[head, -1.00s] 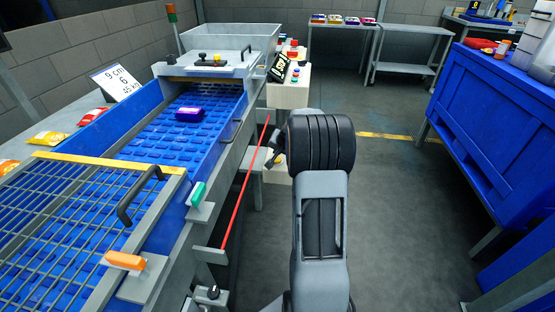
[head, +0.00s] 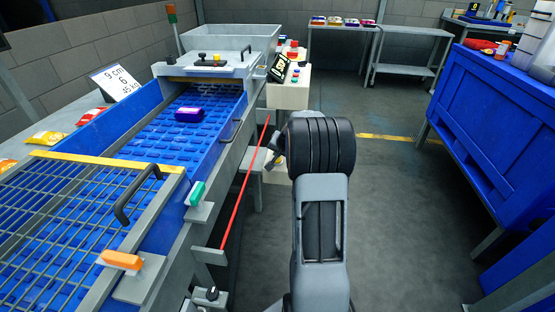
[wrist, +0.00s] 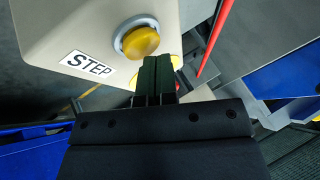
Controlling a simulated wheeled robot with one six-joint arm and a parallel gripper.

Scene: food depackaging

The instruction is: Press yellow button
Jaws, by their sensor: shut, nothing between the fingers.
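The yellow button (wrist: 140,42) is a round dome in a grey ring on a beige box (wrist: 80,28) labelled STEP in the wrist view. My gripper (wrist: 157,60) is shut and empty. Its fingertips appear just below and right of the button in that view, overlapping the box's edge; I cannot tell whether they touch it. The yellow button cannot be made out there behind my arm.
A red rod (head: 245,185) runs along the conveyor's side, close to my gripper. A purple package (head: 188,115) lies on the blue belt (head: 165,142). A beige control box (head: 289,95) stands beyond my arm. A blue cabinet (head: 490,125) is at right, with open floor between.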

